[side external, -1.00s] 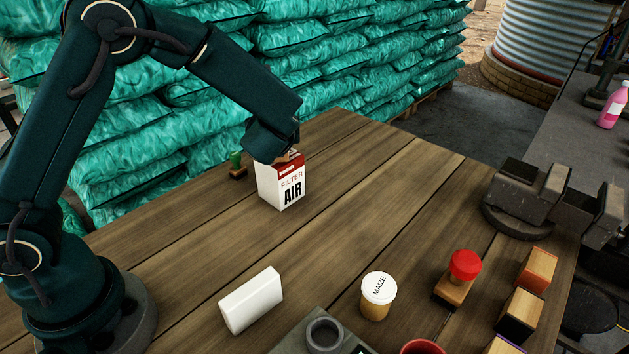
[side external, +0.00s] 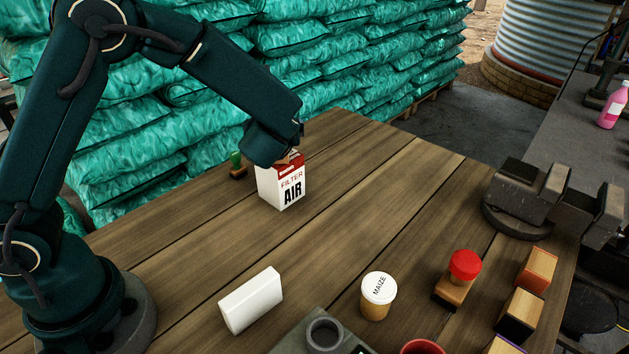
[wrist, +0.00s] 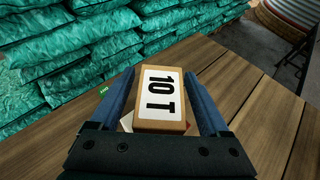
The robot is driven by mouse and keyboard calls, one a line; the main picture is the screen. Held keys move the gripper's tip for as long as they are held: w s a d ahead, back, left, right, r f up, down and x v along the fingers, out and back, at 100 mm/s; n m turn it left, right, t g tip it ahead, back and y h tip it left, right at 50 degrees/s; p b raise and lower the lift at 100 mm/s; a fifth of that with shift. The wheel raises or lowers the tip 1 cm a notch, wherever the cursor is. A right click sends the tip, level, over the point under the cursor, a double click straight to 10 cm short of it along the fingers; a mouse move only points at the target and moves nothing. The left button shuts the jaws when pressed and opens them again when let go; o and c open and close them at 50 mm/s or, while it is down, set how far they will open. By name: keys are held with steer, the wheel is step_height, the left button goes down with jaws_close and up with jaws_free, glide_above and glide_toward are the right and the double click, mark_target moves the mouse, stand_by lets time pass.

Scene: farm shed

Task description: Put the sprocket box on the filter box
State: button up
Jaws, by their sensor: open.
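The filter box (side external: 281,184) is white and red, marked "FILTER AIR", and stands upright on the table. My gripper (side external: 275,145) is right above it in the side view and hides most of the sprocket box. A sliver of brown shows at the filter box's top. The sprocket box appears to rest there, but the contact is hidden.
A green-handled stamp (side external: 237,165) stands just left of the filter box. A white block (side external: 251,300), a maize jar (side external: 378,295) and a red-topped stamp (side external: 459,280) are nearer the front. A vise (side external: 530,200) is at the right. The middle of the table (side external: 365,205) is clear.

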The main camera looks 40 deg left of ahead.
steer(key=v, duration=1)
steer(key=s+a+f+n+g+h, duration=0.1)
steer(key=s+a+n+g+h, duration=0.3)
steer(key=s+n, duration=0.85)
steer(key=s+d+r+n+h, duration=0.1)
steer(key=s+d+n+h, duration=0.3)
steer(key=n, duration=1)
steer(key=shift+d+h, duration=0.7)
steer(key=shift+d, duration=0.5)
